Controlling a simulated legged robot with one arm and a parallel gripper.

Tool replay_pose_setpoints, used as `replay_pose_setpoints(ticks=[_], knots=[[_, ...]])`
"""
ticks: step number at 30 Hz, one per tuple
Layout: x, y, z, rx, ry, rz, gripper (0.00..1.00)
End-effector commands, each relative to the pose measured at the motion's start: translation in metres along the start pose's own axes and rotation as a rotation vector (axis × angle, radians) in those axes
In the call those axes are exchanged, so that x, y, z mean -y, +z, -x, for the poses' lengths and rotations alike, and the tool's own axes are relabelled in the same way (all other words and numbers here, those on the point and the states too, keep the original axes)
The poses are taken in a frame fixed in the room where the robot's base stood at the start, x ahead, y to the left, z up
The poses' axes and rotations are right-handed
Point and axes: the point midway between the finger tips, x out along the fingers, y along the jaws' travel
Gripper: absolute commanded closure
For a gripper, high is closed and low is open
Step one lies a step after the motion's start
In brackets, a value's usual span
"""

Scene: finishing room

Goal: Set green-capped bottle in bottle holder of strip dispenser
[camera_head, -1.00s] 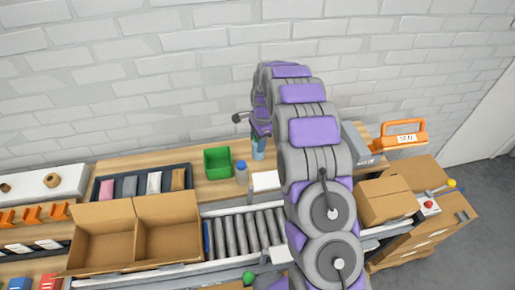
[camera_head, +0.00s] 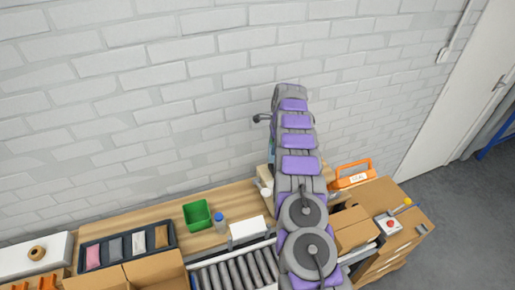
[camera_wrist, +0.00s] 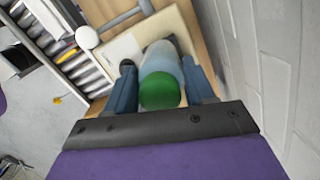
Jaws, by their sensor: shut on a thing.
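The green-capped bottle (camera_wrist: 162,60) is pale blue-white. In the wrist view it stands between the two blue-grey fingers of my gripper (camera_wrist: 160,66), its green cap towards the camera. My gripper is shut on it. Just beyond the bottle is a beige device with a pale panel, which looks like the strip dispenser (camera_wrist: 178,28). A dark part touches or lies behind the bottle's far end; I cannot tell whether the bottle is in a holder. In the head view, part of the beige device (camera_head: 263,174) shows left of my arm, which hides the gripper and bottle.
A green bin (camera_head: 197,216), a blue-capped bottle (camera_head: 220,224) and a white box (camera_head: 248,230) stand left of my arm. The brick wall (camera_wrist: 265,70) is close beside my gripper.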

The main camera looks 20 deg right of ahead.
Motion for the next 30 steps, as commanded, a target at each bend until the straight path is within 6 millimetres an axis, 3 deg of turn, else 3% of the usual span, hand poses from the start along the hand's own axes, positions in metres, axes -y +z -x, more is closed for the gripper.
replay_pose_setpoints(ticks=[3, 9, 30], knots=[[0.003, -0.015, 0.013, -0.006, -0.003, -0.032, 0.84], [0.005, -0.023, 0.016, -0.010, -0.008, -0.051, 0.84], [0.004, -0.029, -0.021, -0.009, -0.005, -0.051, 0.84]])
